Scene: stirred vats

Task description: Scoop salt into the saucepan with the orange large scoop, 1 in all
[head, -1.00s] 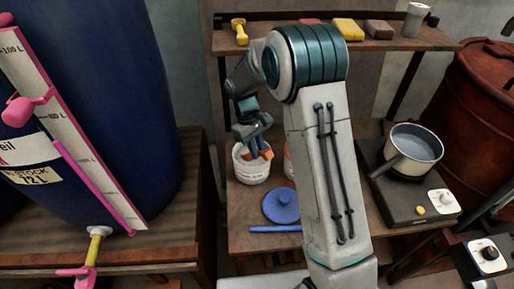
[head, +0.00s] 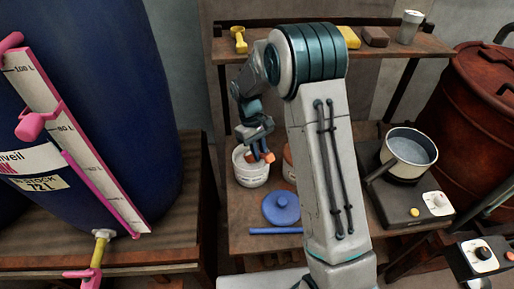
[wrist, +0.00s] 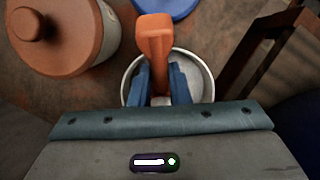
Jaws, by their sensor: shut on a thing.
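My gripper (head: 256,150) is shut on the orange scoop (wrist: 155,40), with the blue fingers on both sides of its handle in the wrist view (wrist: 160,85). The scoop is above a white tub (head: 250,174) on the lower shelf; the tub's rim also shows in the wrist view (wrist: 207,75). The label on the tub is too small to read, and the scoop's bowl is hidden. The saucepan (head: 409,152) stands on a dark hotplate (head: 405,205) at the right, its handle pointing to the lower left.
A pot with an orange-brown lid (wrist: 70,35) stands beside the tub. A blue lid (head: 281,208) and a blue stick (head: 276,231) lie in front. A big blue vat (head: 90,110) stands left, a rusty barrel (head: 470,120) right.

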